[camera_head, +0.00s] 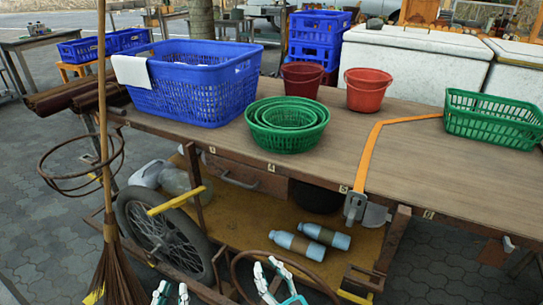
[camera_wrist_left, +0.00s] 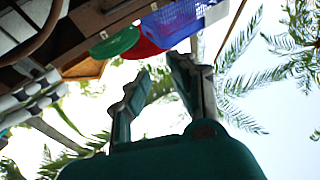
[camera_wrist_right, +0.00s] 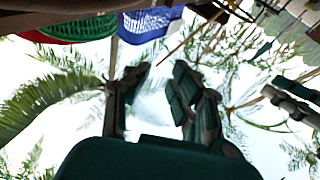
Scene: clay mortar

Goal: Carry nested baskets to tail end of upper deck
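The nested green round baskets (camera_head: 287,138) sit one inside another on the wooden upper deck (camera_head: 420,175) of a cart, near its front edge. Their green also shows at the top of the right wrist view (camera_wrist_right: 88,28). My left gripper (camera_head: 170,290) is at the bottom of the head view, below and left of the baskets. In the left wrist view its fingers (camera_wrist_left: 158,75) stand apart with nothing between them. My right gripper (camera_head: 272,265) is low in front of the lower shelf, under the baskets. In the right wrist view its fingers (camera_wrist_right: 157,75) are spread and empty.
A blue basket (camera_head: 200,95) with a white cloth stands left of the baskets. Red buckets (camera_head: 369,92) stand behind. An orange strap (camera_head: 368,155) crosses the deck, with a green rectangular basket (camera_head: 490,125) beyond it. A broom (camera_head: 112,260) leans at left. Deck right of the strap is mostly clear.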

